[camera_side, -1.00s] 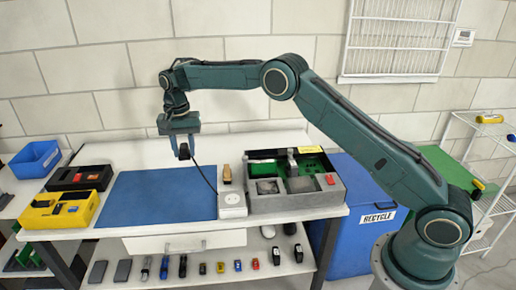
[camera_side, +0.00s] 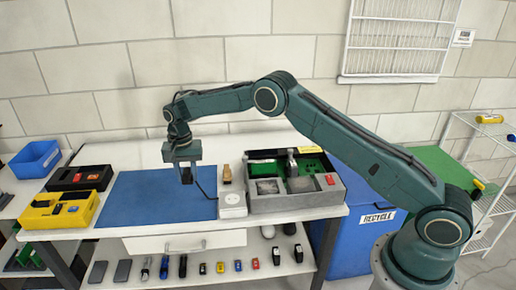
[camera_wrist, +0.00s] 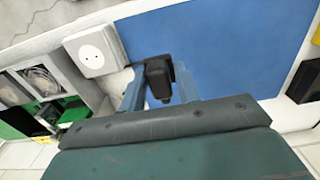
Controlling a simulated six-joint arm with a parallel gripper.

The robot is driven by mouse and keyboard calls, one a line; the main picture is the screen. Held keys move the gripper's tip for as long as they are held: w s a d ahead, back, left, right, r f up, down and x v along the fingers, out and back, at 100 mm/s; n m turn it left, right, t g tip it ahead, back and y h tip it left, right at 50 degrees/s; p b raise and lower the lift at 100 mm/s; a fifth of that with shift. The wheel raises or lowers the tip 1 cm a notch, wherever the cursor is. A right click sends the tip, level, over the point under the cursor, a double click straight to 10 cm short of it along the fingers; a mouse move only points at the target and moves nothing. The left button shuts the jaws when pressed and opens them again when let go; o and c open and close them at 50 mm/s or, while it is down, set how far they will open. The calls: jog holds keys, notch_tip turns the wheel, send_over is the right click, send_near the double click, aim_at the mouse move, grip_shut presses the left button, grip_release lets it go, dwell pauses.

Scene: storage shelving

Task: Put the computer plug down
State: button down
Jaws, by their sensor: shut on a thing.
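The black computer plug (camera_wrist: 158,78) is between the two blue fingers of my gripper (camera_wrist: 160,88) in the wrist view. My gripper is shut on it. In the side view my gripper (camera_side: 186,172) points down over the right part of the blue mat (camera_side: 150,196), with the dark plug (camera_side: 186,176) at its tips. A thin dark cord runs from the plug toward the white socket box (camera_side: 232,203), right of the mat. The socket box also shows in the wrist view (camera_wrist: 90,50). I cannot tell whether the plug touches the mat.
A grey compartment case (camera_side: 290,204) stands right of the socket box. A yellow tray (camera_side: 42,217) and a black tray (camera_side: 62,186) stand left of the mat. A wooden-coloured item (camera_side: 227,174) stands behind the socket box. The visible rest of the mat is clear.

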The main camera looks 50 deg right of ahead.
send_over(194, 208)
notch_tip(194, 208, down, 6)
jog(key=shift+a+f, duration=0.1)
jog(key=shift+f, duration=0.1)
jog(key=shift+f, duration=2.05)
jog(key=shift+f, duration=0.6)
jog(key=c, duration=1)
grip_release()
